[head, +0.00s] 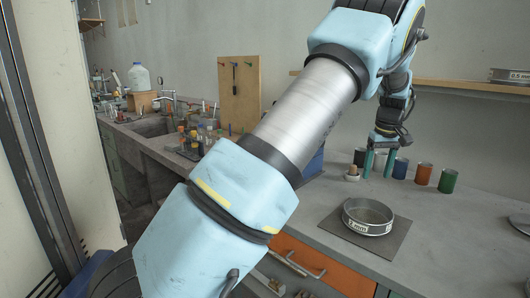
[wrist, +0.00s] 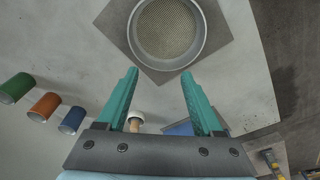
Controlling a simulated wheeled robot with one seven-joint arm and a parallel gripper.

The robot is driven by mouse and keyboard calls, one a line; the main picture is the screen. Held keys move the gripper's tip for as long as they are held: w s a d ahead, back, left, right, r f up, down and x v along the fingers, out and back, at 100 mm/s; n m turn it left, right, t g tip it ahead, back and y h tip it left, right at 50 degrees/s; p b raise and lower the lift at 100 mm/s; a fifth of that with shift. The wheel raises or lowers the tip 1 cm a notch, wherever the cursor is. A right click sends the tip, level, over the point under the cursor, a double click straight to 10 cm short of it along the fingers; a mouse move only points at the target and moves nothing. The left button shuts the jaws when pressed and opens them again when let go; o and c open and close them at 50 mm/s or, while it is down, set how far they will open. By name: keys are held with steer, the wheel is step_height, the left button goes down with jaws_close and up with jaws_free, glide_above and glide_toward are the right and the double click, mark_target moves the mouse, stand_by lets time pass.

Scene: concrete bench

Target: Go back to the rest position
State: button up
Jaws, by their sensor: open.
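My gripper (head: 379,163) is open, its two teal fingers pointing down above the back part of the bench. In the wrist view my gripper (wrist: 160,95) shows its fingers spread wide with nothing between the tips. A round metal sieve (head: 368,232) marked "2 mm" sits on a dark square mat (head: 335,231), in front of my gripper and apart from it. The sieve (wrist: 167,27) and its mat (wrist: 115,22) also show at the top of the wrist view, beyond the fingertips.
Blue (head: 400,168), orange (head: 424,174) and green (head: 447,181) cans stand in a row right of my gripper. A shelf (head: 460,85) holds another sieve (head: 509,76).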

steer(key=s+a, duration=0.3)
steer(key=a, duration=2.3)
steer(key=s+a+f+m, duration=0.1)
steer(key=s+a+f, duration=0.2)
steer(key=s+a, duration=1)
steer(key=s, duration=0.3)
steer(key=shift+a+m, duration=0.4)
